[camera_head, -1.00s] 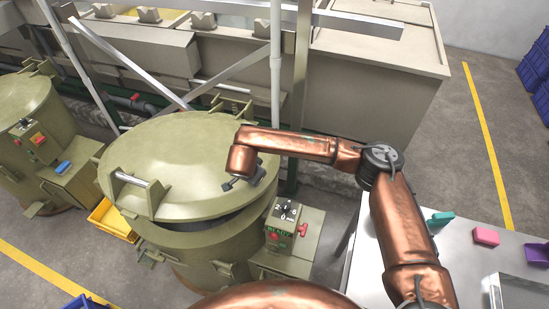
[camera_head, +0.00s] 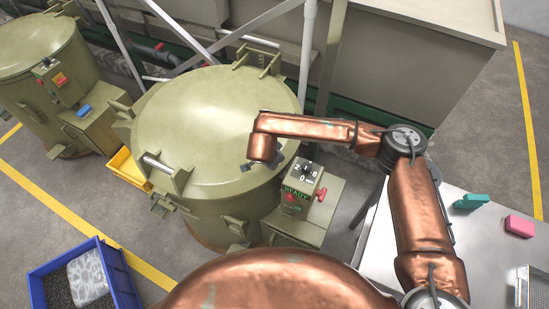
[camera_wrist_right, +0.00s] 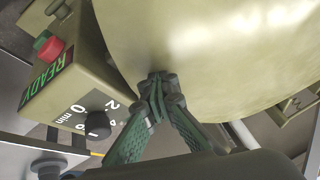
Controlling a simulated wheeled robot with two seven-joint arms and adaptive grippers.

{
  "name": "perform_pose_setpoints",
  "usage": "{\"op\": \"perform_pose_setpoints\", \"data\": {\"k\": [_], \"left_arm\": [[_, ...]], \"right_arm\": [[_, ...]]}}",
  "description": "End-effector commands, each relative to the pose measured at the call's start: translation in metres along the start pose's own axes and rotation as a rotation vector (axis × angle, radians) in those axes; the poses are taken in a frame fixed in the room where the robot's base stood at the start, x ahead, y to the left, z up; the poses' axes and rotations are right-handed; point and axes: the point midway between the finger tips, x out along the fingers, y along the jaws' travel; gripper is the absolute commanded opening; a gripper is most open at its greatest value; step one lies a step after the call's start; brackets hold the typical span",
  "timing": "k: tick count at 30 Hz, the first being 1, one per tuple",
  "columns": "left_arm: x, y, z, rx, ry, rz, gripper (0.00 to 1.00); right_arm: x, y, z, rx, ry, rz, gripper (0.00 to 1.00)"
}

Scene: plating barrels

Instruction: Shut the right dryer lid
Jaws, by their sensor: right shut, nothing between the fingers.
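The right dryer is an olive-green drum whose domed lid (camera_head: 205,115) lies down on the body (camera_head: 215,205), with no dark gap showing along the visible rim. A bar handle (camera_head: 158,163) sits at the lid's front left. My right gripper (camera_head: 248,167) is shut and empty, its fingertips at the lid's right front edge. In the right wrist view the shut fingers (camera_wrist_right: 157,82) meet the lid's rim (camera_wrist_right: 190,70), seemingly touching it. The control box (camera_head: 305,195) beside the drum shows a dial and a lit READY sign. My left gripper is out of view.
Another dryer (camera_head: 45,60) with its lid down stands at the left. A yellow bin (camera_head: 128,170) sits between the dryers. A blue crate (camera_head: 122,275) with dark granules is on the floor at front left. A metal table (camera_head: 480,245) with small coloured blocks stands at the right.

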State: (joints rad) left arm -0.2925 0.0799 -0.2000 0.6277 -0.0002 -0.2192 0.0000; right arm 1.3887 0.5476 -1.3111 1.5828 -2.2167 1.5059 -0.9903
Motion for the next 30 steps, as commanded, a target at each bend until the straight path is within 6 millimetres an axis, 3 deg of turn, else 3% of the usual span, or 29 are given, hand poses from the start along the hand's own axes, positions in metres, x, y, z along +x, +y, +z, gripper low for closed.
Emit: {"op": "perform_pose_setpoints", "data": {"k": [1, 9, 14, 19, 30], "left_arm": [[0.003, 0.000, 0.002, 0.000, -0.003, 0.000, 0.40], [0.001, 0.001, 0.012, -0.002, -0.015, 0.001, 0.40], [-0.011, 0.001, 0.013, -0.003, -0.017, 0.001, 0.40], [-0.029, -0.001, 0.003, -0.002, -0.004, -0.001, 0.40], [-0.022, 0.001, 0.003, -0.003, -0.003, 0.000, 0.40]], "right_arm": [[0.018, 0.014, 0.016, -0.014, -0.021, 0.024, 0.00], [0.014, 0.014, 0.015, -0.014, -0.022, 0.023, 0.00], [-0.008, 0.011, 0.005, -0.011, -0.015, 0.013, 0.00], [-0.046, 0.007, -0.015, -0.006, 0.000, -0.007, 0.00], [-0.089, 0.029, 0.044, -0.008, 0.002, -0.008, 0.00]]}}
